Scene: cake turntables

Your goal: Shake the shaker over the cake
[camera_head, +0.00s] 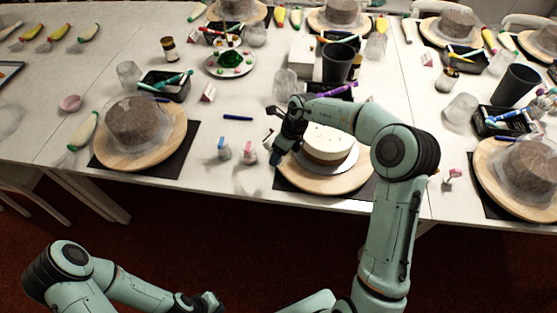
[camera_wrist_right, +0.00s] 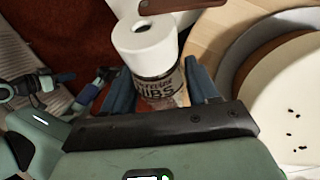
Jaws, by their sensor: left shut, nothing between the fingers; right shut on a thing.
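The shaker (camera_wrist_right: 160,72) is a clear jar with a printed label and a white top, in the right wrist view. My right gripper (camera_wrist_right: 160,92) is shut around its body. In the head view my right gripper (camera_head: 277,150) is at the left edge of the cake, and I cannot make out the shaker there. The cake (camera_head: 328,143) is round and cream-coloured, on a wooden turntable (camera_head: 345,180). In the wrist view a few dark specks show on the cake's top (camera_wrist_right: 290,110), to the right of the shaker. My left gripper (camera_head: 207,302) is shut and empty, low in front of the table.
A brown wrapped cake (camera_head: 133,122) on another turntable stands to the left. Two small bottles (camera_head: 236,152) stand left of my right gripper. A black cup (camera_head: 338,62) and a black tray of pens (camera_head: 163,85) are behind. My right arm covers part of the turntable's right side.

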